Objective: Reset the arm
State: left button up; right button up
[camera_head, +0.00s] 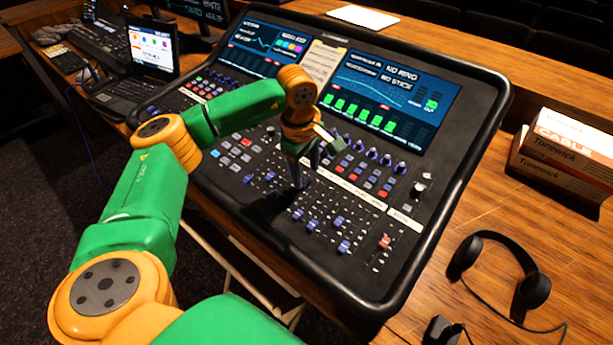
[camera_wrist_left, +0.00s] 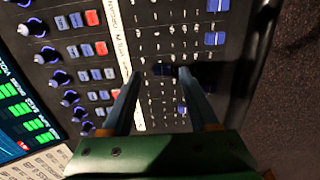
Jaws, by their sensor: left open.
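My left arm, green and orange, reaches in from the lower left over the black mixing desk (camera_head: 443,225). My left gripper (camera_head: 298,184) points down above the blue faders in the middle of the desk. In the left wrist view my left gripper (camera_wrist_left: 157,80) has its two fingers apart, with fader tracks and a dark fader cap showing at the tips. I cannot tell whether the tips touch the panel. The mixing desk (camera_wrist_left: 170,15) fills most of that view. My right gripper is not in view.
A laptop (camera_head: 150,55) stands at the back left. Lit screens (camera_head: 390,95) line the desk's far side. Bare wood lies between the desk and the boxes.

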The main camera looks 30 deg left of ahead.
pick_arm(q)
jog(key=r, duration=0.4)
jog(key=shift+s+r+b, duration=0.25)
jog(key=shift+r+b, duration=0.05)
